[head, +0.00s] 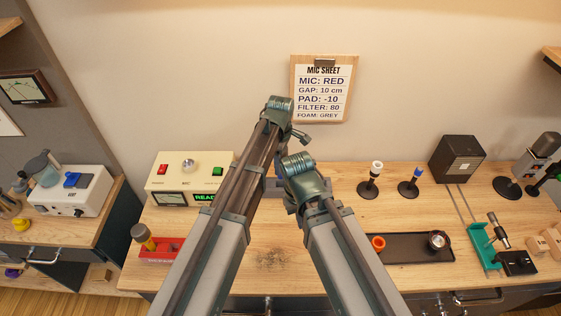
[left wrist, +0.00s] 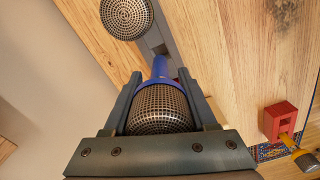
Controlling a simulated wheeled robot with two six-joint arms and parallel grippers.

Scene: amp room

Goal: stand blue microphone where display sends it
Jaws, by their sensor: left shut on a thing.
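The blue microphone (left wrist: 160,68), with a blue body and silver mesh head, is between the fingers of my left gripper (left wrist: 160,78) in the left wrist view. My left gripper is shut on it. A stand with a white top (head: 374,175) and one with a blue top (head: 411,182) stand on the wooden table, right of my arms.
A mic sheet (head: 323,88) on the wall reads "MIC: RED". A black tray (head: 400,255), a dark box (head: 457,158) and a teal holder (head: 482,246) are on the right. A red block (head: 160,250) is at front left. Another mesh head (left wrist: 126,16) is near the microphone.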

